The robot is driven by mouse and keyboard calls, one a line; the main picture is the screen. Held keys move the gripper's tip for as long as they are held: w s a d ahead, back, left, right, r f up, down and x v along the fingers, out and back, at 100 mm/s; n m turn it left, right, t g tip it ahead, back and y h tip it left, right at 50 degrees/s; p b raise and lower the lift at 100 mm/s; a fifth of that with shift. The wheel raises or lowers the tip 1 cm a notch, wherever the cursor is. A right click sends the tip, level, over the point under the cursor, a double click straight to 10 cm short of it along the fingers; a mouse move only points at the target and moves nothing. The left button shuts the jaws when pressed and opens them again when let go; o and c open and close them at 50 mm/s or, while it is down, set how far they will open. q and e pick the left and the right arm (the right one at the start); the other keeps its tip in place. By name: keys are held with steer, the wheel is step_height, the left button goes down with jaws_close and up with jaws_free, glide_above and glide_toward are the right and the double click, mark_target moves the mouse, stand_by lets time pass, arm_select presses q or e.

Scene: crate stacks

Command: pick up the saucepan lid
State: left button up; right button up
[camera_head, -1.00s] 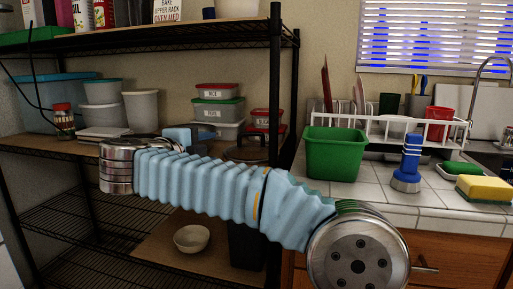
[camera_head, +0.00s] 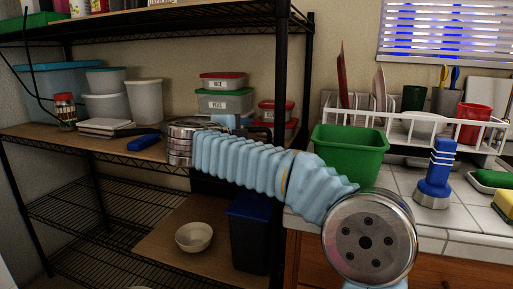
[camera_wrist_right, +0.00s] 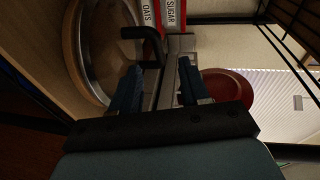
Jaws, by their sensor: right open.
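The saucepan lid (camera_wrist_right: 92,52) shows in the right wrist view at the upper left, as a round pane with a metal rim. Its black bar handle (camera_wrist_right: 140,34) stands out from it, just ahead of the fingertips. My right gripper (camera_wrist_right: 160,84) is open, its two blue fingers apart with nothing gripped between them. In the head view my right arm reaches over the wooden shelf and hides most of the gripper and the lid. My left gripper is in neither view.
Food boxes (camera_head: 225,102) stand at the back of the shelf (camera_head: 95,142). A black shelf post (camera_head: 281,90) rises close to my right arm. A green tub (camera_head: 349,148) and a dish rack (camera_head: 410,128) stand on the tiled counter. A bowl (camera_head: 194,237) sits on the lower shelf.

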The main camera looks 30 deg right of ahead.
mark_target(255, 130)
steer(key=x, duration=0.5)
jaws_close()
